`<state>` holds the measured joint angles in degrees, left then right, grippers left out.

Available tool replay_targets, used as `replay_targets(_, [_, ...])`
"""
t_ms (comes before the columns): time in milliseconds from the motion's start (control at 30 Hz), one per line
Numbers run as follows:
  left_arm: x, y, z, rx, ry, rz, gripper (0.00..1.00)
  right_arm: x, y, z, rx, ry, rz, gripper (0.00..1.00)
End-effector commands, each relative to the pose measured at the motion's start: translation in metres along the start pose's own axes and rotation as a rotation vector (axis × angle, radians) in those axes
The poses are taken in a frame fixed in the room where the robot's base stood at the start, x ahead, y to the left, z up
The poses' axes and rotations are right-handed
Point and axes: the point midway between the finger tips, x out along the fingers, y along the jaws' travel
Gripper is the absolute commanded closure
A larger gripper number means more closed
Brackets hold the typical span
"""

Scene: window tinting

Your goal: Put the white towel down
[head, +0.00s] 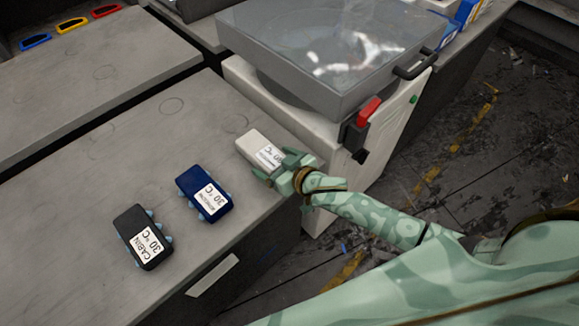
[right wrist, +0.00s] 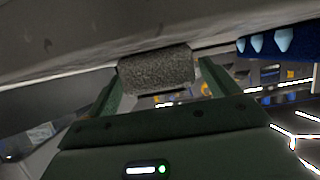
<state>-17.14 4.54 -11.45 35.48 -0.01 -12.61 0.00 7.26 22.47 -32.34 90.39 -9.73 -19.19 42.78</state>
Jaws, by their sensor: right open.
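The white towel (head: 253,146), a folded block with a printed label, lies on the grey worktop near its front right edge. My right gripper (head: 283,164) is at its near end, with the fingers on either side. In the right wrist view the towel's grey, rough end (right wrist: 156,70) shows between the two open fingers (right wrist: 155,88). A small gap seems to show beside it; I cannot tell whether a finger touches. The towel's near end is partly hidden by the gripper in the head view. My left gripper is not in view.
A blue towel (head: 205,193) and a black towel (head: 143,237) lie to the left on the worktop (head: 85,205). A white machine with a grey lid (head: 330,50) stands close behind the white towel. The worktop's left part is clear.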

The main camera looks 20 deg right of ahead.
Motion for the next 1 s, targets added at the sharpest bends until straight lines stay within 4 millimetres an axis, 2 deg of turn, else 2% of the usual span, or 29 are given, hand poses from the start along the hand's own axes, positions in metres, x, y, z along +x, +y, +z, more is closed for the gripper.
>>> replay_targets(33, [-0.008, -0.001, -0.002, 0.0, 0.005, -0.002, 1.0, -0.015, 0.0, -0.004, 0.0, 0.0, -0.001, 0.13])
replay_targets(200, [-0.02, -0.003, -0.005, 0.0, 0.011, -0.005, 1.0, -0.056, 0.0, -0.003, 0.0, -0.001, 0.0, 0.13])
replay_targets(400, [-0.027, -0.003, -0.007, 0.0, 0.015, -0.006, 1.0, -0.086, 0.0, -0.002, 0.001, -0.001, 0.001, 0.13])
replay_targets(567, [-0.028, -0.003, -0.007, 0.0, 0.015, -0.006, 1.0, -0.093, 0.0, -0.001, -0.001, 0.0, 0.001, 0.13])
replay_targets(1000, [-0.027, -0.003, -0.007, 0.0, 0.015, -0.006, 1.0, -0.093, 0.0, -0.001, 0.0, 0.0, 0.0, 0.13])
